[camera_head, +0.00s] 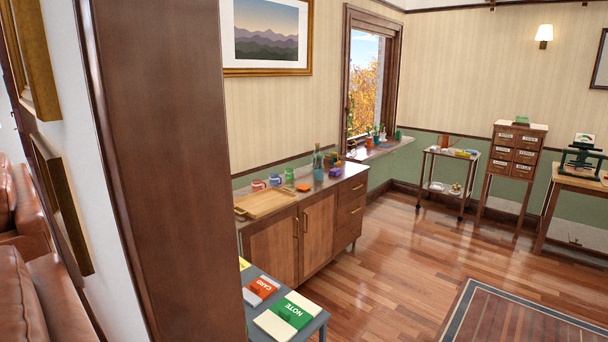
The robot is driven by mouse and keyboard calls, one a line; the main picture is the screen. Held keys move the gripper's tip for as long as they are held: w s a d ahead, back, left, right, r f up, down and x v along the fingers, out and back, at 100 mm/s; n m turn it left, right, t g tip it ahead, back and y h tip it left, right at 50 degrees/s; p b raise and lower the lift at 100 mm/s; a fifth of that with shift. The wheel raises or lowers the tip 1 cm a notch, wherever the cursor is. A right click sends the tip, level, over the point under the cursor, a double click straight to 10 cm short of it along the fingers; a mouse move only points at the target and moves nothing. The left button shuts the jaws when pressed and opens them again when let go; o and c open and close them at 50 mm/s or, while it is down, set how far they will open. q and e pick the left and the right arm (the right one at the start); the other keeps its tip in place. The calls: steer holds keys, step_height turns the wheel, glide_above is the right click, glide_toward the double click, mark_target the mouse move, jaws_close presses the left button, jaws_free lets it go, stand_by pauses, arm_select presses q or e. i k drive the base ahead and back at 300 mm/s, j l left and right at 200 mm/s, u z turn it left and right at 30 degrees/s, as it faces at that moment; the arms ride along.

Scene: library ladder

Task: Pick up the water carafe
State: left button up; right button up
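A tall, narrow, greenish glass vessel (318,163) stands upright on the wooden sideboard (275,242) by the far wall. Its shape fits a carafe, but it is too small in the picture to be sure. Small jars and colored items stand close around it. Neither of my grippers is in view, and nothing is seen touching the vessel.
A wide dark wooden post (165,170) fills the left foreground. A grey table (262,325) with a green notebook (287,315) stands in front of the sideboard. A wooden tray (266,204) lies on the sideboard.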

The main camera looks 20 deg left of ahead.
mark_target(318, 167)
steer(key=i+l, duration=0.3)
steer(key=i, duration=0.2)
steer(key=i+l+z, duration=0.1)
steer(key=i+l, duration=0.2)
steer(key=i, duration=0.2)
steer(key=i+l+z, duration=0.1)
steer(key=i+l, duration=0.15)
steer(key=i, duration=0.3)
steer(key=i+l, duration=0.2)
steer(key=i, duration=0.3)
steer(key=i+u, duration=0.3)
steer(key=i, duration=0.3)
steer(key=i+l+u, duration=0.1)
steer(key=i+u, duration=0.2)
steer(key=i, duration=0.25)
steer(key=i+l+u, duration=0.3)
steer(key=i, duration=0.3)
steer(key=i+j+u, duration=0.15)
steer(key=i+u, duration=0.45)
steer(key=u, duration=0.2)
steer(key=i+u, duration=0.4)
steer(key=k+l, duration=0.05)
steer(key=k, duration=0.05)
